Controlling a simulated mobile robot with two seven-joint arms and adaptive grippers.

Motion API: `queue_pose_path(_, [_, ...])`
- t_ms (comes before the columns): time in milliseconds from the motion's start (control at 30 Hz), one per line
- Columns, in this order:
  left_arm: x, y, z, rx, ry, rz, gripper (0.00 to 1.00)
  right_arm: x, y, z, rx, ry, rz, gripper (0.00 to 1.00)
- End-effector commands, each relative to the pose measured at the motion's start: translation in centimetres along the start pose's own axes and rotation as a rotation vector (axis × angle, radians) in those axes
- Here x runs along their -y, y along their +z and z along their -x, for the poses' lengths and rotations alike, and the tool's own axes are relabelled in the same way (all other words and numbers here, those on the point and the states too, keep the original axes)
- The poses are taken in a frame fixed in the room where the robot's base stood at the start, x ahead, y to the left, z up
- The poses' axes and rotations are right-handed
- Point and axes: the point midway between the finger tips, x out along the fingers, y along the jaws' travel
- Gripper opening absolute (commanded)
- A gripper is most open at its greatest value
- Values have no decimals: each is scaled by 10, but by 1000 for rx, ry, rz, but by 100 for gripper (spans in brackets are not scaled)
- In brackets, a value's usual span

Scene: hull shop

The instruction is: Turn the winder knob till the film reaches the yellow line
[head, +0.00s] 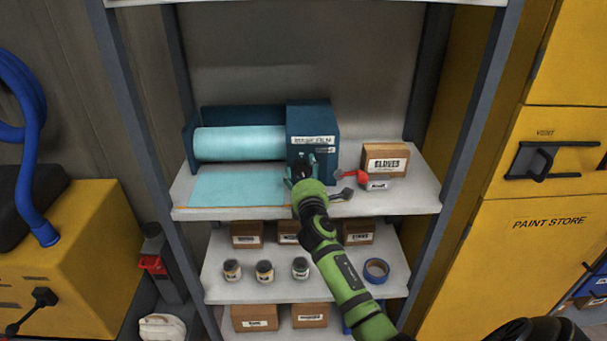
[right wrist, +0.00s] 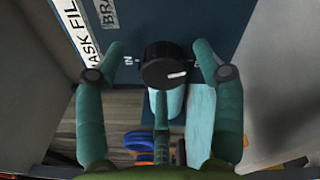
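The blue film dispenser (head: 312,118) stands on the upper shelf with a pale blue roll (head: 240,143) in it. A sheet of the film (head: 238,188) lies flat towards the shelf's front edge. A thin orange-yellow line (head: 184,209) shows by its front edge; I cannot tell whether they touch. The black winder knob (right wrist: 166,66) with a white mark is on the dispenser's face, hidden behind my gripper in the head view. My right gripper (head: 303,168) is at the knob; in the right wrist view its open fingers (right wrist: 160,52) are on either side of it. My left gripper is not in view.
A gloves box (head: 386,159), a red-handled tool (head: 348,176) and a small labelled block (head: 377,185) are right of my gripper on the shelf. Jars, boxes and blue tape (head: 376,270) fill the shelf below. Grey shelf posts (head: 143,110) stand at both sides.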

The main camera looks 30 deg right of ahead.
Motion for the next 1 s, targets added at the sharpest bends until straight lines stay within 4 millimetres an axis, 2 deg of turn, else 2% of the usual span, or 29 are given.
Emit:
queue_pose_path(233, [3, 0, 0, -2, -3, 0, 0, 1, -2, 2, -4, -1, 1, 69])
queue_pose_path(367, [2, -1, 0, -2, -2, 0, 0, 2, -3, 13, -5, -1, 1, 69])
queue_pose_path(800, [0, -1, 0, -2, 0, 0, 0, 2, -1, 98, -3, -3, 0, 69])
queue_pose_path(1000, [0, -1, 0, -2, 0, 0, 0, 1, 0, 118, -2, -1, -1, 69])
